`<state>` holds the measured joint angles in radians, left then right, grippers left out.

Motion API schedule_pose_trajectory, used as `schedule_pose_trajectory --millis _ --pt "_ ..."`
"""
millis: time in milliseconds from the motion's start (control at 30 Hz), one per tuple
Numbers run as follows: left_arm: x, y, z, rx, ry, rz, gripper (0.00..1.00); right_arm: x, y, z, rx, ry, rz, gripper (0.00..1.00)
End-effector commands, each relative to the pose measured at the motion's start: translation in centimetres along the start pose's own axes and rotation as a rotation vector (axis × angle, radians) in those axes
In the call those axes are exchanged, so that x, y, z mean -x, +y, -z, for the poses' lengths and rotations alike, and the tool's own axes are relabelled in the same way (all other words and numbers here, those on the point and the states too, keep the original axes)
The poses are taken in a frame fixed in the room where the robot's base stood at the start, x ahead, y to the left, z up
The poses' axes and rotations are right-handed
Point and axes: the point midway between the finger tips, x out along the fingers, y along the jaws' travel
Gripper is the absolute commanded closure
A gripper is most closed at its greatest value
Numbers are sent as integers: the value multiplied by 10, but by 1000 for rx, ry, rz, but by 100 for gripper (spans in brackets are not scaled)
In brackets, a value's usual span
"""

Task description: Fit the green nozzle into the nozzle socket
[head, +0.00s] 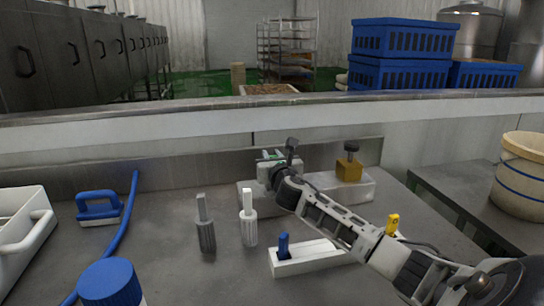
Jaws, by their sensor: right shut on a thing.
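My right gripper (269,164) reaches in from the lower right to the back of the counter. It is shut on the green nozzle (268,155), of which only a small green strip shows; the gripper hides the rest. The gripper is at the left part of a pale block (325,182) along the back of the counter, with a dark knob just above it. I cannot pick out the nozzle socket, and cannot tell whether the nozzle touches the block. A white rack (290,268) holds a blue nozzle (283,244) and a yellow one (392,224). My left gripper is out of view.
A yellow block with a dark knob (349,169) sits on the pale block's right part. A grey fluted piece (206,234) and a white one (249,230) stand left of the rack. A blue brush (99,208), hose (126,215), blue-capped bottle (109,282) and white bin (25,235) lie left.

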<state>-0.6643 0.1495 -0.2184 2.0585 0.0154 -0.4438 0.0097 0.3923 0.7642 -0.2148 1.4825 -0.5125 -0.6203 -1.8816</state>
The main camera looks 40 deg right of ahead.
Motion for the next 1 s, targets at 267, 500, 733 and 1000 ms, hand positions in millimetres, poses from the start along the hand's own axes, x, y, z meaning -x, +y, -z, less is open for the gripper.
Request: schedule_pose_trajectory --millis 267,500,733,1000 --pt "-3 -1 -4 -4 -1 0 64 0 0 8 1 0 0 100" --pt "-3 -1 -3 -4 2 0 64 0 0 7 1 0 0 54" --pt "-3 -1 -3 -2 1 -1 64 0 0 7 1 0 0 54" --pt "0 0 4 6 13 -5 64 40 0 8 5 2 -3 54"
